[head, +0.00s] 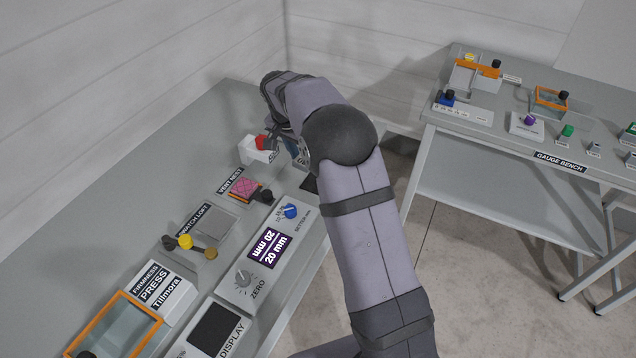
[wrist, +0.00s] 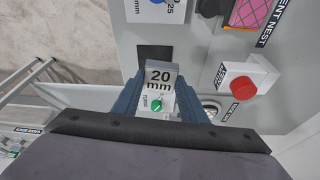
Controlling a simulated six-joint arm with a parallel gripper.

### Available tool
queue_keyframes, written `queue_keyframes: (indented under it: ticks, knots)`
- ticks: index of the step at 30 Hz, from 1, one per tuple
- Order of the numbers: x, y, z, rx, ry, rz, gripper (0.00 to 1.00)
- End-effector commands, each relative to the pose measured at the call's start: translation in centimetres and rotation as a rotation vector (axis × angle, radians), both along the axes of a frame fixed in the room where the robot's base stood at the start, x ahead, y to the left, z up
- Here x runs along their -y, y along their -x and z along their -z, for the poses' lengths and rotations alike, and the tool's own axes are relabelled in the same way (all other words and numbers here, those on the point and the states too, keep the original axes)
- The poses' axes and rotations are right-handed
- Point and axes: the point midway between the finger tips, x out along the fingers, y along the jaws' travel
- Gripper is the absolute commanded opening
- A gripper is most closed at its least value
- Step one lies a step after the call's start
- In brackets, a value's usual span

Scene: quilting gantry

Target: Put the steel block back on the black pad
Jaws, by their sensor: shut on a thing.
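The steel block (wrist: 166,70), marked "20 mm", is between the two blue fingers of my gripper (wrist: 158,88) in the wrist view. The gripper is shut on it. The black pad (wrist: 155,53) shows just beyond the block in the wrist view, dark and bare where visible. In the head view the pad (head: 309,184) is partly hidden by my arm. The gripper (head: 291,146) is mostly hidden there too, and I cannot make out the block. Its height above the surface is hard to tell.
A white box with a red button (wrist: 238,87) stands to the right of the gripper. The setter panel (head: 268,250) reads "20 mm" and has a blue knob (head: 290,211). A small green knob (wrist: 156,104) shows below the block's label. The gauge bench (head: 505,130) stands apart at the right.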

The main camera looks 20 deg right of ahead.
Motion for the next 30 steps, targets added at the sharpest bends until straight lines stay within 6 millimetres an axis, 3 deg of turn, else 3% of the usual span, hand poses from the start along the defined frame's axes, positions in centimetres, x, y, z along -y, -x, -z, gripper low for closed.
queue_keyframes:
  ticks: [3,10,20,30]
  knots:
    - [3.5,0.3,0.1,0.003,0.000,0.081,0.00]
    - [8.1,1.0,0.4,0.004,0.001,0.093,0.00]
    - [6.4,0.0,0.5,0.005,0.000,-0.197,0.00]
    - [4.9,-1.3,0.4,0.006,0.000,-0.608,0.00]
